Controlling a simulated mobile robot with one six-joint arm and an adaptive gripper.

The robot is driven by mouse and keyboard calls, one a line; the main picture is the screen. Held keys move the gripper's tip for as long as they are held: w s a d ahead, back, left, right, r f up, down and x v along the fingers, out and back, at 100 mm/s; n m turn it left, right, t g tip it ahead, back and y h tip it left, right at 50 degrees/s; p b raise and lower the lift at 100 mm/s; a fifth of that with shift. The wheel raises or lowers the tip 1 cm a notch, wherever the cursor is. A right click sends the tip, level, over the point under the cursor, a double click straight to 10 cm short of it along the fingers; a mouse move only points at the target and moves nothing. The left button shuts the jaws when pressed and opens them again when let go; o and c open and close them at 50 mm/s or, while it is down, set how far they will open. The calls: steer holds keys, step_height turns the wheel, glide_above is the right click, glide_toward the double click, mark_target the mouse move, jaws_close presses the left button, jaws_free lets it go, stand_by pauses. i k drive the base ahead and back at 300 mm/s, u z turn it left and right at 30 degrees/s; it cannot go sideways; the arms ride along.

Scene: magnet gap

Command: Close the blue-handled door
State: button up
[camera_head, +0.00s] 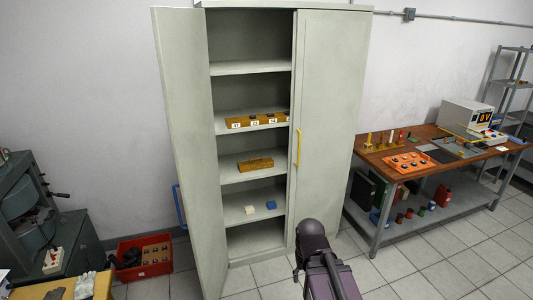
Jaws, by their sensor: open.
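A tall pale grey cabinet (248,68) stands against the wall. Its left door (190,120) is swung wide open and juts out toward me. The blue handle (180,207) shows at the left edge of that door, on its outer side, partly hidden by the door. The right door (335,110) has a yellow handle (298,147) and looks shut. Part of my dark arm rises at the bottom centre, in front of the foot of the right door and apart from the blue handle in the picture. My gripper cannot be made out.
Cabinet shelves hold yellow blocks (255,163) and small white and blue pieces. A red crate (143,257) sits on the floor left of the open door. A dark machine (40,220) stands far left. A workbench (430,165) stands right. Tiled floor (395,260) before the cabinet is clear.

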mark_target(180, 33)
steer(key=i, duration=1.35)
steer(key=z, duration=0.05)
